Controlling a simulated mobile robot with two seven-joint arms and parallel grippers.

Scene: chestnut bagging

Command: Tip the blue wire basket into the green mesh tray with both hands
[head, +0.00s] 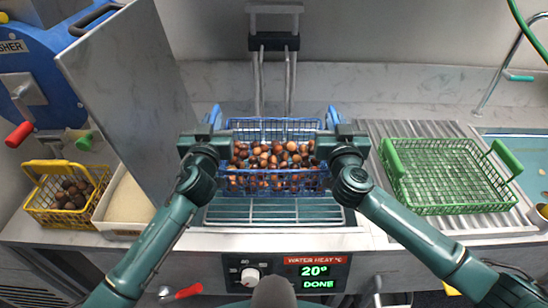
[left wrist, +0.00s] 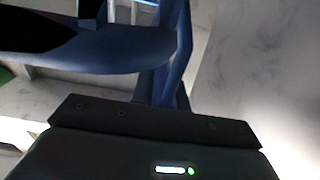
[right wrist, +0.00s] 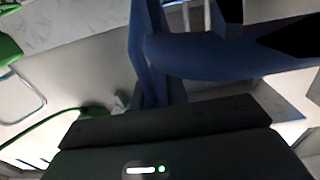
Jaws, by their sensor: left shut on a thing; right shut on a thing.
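The blue wire basket (head: 275,184) holds many brown chestnuts and is level above the water bath in the middle of the head view. My left gripper (head: 217,133) is shut on the basket's left handle, and my right gripper (head: 331,132) is shut on its right handle. The blue handle fills part of the left wrist view (left wrist: 110,50) and of the right wrist view (right wrist: 215,52). The green mesh tray (head: 450,180) stands empty to the right on the ribbed drainboard, its two green handles upright.
A yellow basket (head: 66,198) of chestnuts and a white bin (head: 127,203) stand at the left, below a tilted grey panel (head: 130,90). A sink (head: 525,160) with a tap lies at the far right. The heater panel (head: 310,272) reads 20° and DONE.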

